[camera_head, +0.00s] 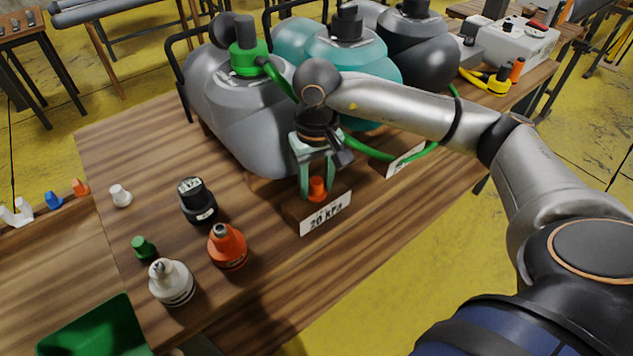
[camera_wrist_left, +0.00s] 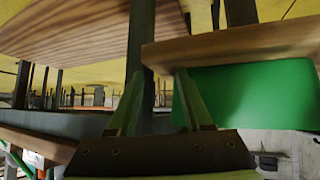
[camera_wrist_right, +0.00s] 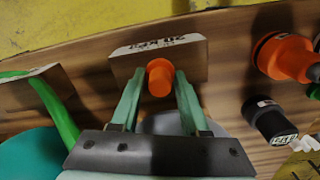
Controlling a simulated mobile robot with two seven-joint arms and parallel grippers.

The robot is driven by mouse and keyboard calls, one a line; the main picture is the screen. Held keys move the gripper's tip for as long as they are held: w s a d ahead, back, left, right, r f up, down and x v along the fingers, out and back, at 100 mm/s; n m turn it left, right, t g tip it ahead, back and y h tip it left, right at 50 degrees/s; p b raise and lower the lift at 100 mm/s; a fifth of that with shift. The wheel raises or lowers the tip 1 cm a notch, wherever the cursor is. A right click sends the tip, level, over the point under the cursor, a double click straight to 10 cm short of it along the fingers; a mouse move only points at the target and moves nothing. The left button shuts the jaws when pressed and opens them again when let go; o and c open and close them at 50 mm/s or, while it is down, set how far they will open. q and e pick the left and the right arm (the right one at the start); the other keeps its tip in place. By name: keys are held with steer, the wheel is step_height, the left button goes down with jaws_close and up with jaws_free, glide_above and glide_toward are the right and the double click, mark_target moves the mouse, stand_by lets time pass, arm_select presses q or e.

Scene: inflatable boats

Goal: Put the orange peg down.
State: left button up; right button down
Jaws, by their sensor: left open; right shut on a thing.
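The orange peg (camera_head: 317,188) is between the fingers of my right gripper (camera_head: 317,186), at the wooden block labelled "20 kPa" (camera_head: 322,213) in front of the grey inflatable. In the right wrist view the orange peg (camera_wrist_right: 160,78) shows between the two pale green fingertips of the right gripper (camera_wrist_right: 160,80), in front of the labelled block (camera_wrist_right: 190,57). The right gripper is shut on the peg. I cannot tell whether the peg touches the block. My left gripper (camera_wrist_left: 155,75) is open and empty in the left wrist view, below the edge of a wooden board; the head view does not show it.
Black (camera_head: 197,201), orange (camera_head: 228,247) and white (camera_head: 171,284) fittings stand left of the block. A small green peg (camera_head: 143,248) and a white one (camera_head: 120,196) lie near them. A green hose (camera_head: 367,150) curves behind the block. A green bin (camera_head: 95,330) is at front left.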

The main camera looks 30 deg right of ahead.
mark_target(316, 180)
steer(key=shift+c, duration=2)
jaws_free()
steer(key=shift+f, duration=0.1)
step_height(316, 180, up, 12)
steer(key=p, duration=0.1)
steer(key=shift+r, duration=0.2)
